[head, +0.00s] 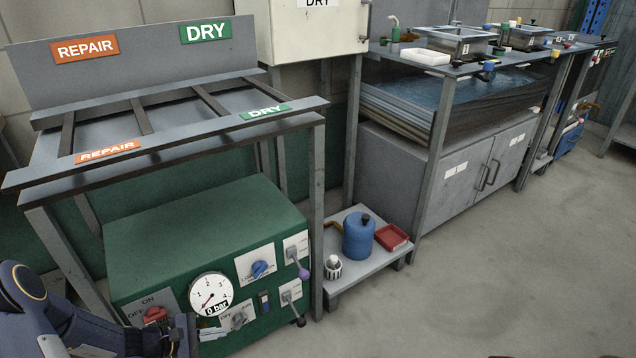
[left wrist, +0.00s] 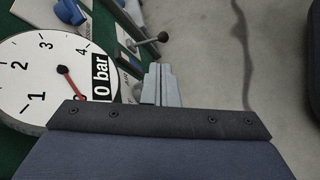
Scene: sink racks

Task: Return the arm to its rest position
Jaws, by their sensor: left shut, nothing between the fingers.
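My left arm (head: 40,325) comes in at the bottom left corner of the head view, dark blue and bent low. My left gripper (head: 187,335) is in front of the green machine's panel, near the gauge. In the left wrist view the gripper (left wrist: 160,84) shows two grey fingers pressed together with nothing between them. The round white pressure gauge (head: 210,294) has a red needle near zero and a "0 bar" label. It also shows close by in the left wrist view (left wrist: 40,75). My right gripper is not in view.
The green machine (head: 205,235) carries knobs and levers under a rack (head: 150,150) marked REPAIR and DRY. A low shelf (head: 365,270) holds a blue canister (head: 358,237) and a red tray (head: 391,237). A sink bench (head: 450,130) stands behind. The floor at right is clear.

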